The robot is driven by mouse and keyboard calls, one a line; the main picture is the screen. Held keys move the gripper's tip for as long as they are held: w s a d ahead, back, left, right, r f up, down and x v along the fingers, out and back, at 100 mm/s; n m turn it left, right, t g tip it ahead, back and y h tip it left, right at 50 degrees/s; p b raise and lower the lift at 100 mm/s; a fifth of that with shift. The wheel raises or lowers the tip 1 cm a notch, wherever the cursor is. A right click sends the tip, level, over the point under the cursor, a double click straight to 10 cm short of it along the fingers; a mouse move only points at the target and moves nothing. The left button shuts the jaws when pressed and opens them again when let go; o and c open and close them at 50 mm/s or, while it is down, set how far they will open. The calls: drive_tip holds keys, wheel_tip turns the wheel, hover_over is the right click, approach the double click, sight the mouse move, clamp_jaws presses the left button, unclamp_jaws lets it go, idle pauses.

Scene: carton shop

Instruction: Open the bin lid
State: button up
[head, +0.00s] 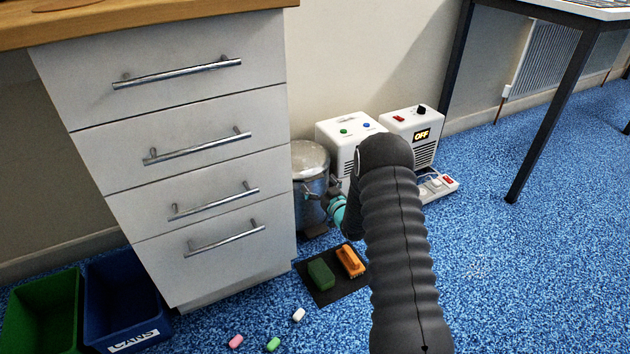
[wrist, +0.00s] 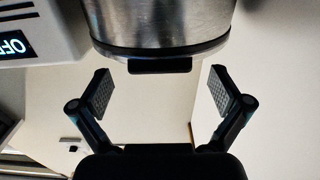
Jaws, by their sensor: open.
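The bin (head: 311,190) is a metal cylinder with a pale domed lid (head: 308,157), which looks shut. It stands on the floor right of the drawer unit, partly hidden by the unit and my arm. In the wrist view, its metal body (wrist: 165,22) fills the upper middle, with a dark rim and a black tab (wrist: 160,65) sticking out. My gripper (wrist: 160,78) is open and empty, one finger on each side of the tab and apart from it. In the head view, my gripper (head: 322,197) is small and dark, close against the bin's right side.
White boxes with buttons (head: 347,132) and an OFF display (head: 421,135) stand right of the bin. A dark mat (head: 325,293) with green and orange items lies in front. Drawers (head: 190,155) border the left; open floor lies right.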

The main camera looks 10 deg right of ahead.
drive_tip(key=shift+x, duration=1.35)
